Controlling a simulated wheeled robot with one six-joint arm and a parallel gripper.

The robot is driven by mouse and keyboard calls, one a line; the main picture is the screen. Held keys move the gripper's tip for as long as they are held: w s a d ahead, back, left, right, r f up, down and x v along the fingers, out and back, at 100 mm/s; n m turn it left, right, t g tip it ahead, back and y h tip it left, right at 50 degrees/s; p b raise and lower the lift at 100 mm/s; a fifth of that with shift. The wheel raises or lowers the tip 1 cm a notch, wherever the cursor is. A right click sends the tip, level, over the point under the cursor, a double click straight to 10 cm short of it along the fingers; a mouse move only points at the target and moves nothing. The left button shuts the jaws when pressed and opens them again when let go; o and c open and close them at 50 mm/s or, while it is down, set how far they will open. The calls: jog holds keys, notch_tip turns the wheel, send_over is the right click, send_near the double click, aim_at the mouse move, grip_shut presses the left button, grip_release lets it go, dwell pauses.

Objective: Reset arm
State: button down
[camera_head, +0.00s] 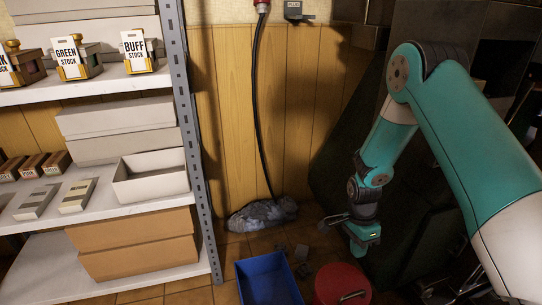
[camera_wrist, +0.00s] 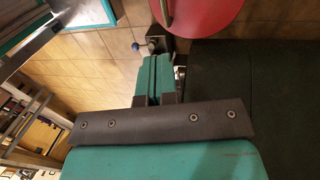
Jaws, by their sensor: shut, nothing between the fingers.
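My arm is teal and folds down from the right side of the head view. My gripper (camera_head: 359,246) hangs at its lower end above the floor, in front of a dark machine (camera_head: 345,150).
A red round lid with a handle (camera_head: 342,284) and a blue bin (camera_head: 268,278) stand below and left of my gripper. A grey shelf post (camera_head: 195,130) with loaded shelves stands left. A grey bundle (camera_head: 262,214) lies by the wooden wall. Tiled floor between is partly clear.

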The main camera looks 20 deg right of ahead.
jog(key=s+a+r+n+t+y, duration=0.1)
jog(key=s+a+r+n, duration=0.1)
jog(key=a+r+n, duration=0.65)
jog(key=s+a+r+n+t+y, duration=0.1)
jog(key=a+r+n, duration=0.3)
jog(key=r, duration=0.8)
jog(key=s+a+r+n+y+p, duration=0.1)
jog(key=s+a+r+n, duration=0.3)
jog(key=s+r+n, duration=0.3)
jog(key=s+a+r+n+y, duration=0.1)
jog(key=s+a+r+n, duration=0.4)
jog(key=s, duration=0.4)
notch_tip(320, 180, up, 31)
jog(key=p, duration=3)
jog(key=shift+d+t, duration=0.35)
jog(key=shift+t, duration=0.05)
